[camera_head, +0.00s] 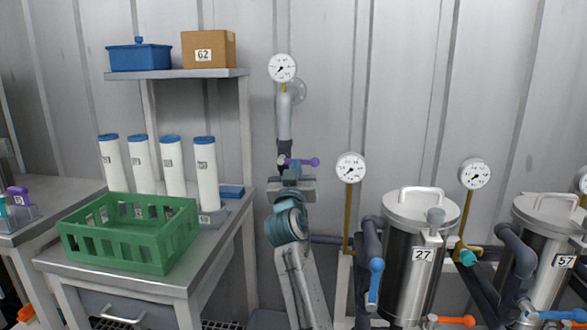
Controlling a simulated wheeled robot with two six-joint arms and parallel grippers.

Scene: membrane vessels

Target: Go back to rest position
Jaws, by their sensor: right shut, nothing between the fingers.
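My right arm rises from the bottom middle, grey with a teal joint. My right gripper (284,166) is at its top, pointing away toward the wall and seen from behind, shut and empty. It overlaps in the picture the lower end of a grey pipe with a purple valve handle (303,162); I cannot tell if they touch. A round gauge (282,68) tops that pipe. My left gripper is not in view.
At left, a table (150,276) holds a green crate (130,247) and several white cylinders with blue caps. A shelf (176,74) carries a blue box and a cardboard box. At right stand steel vessels 27 (402,275) and 57 (530,268), with gauges, pipes and a blue handle (376,280).

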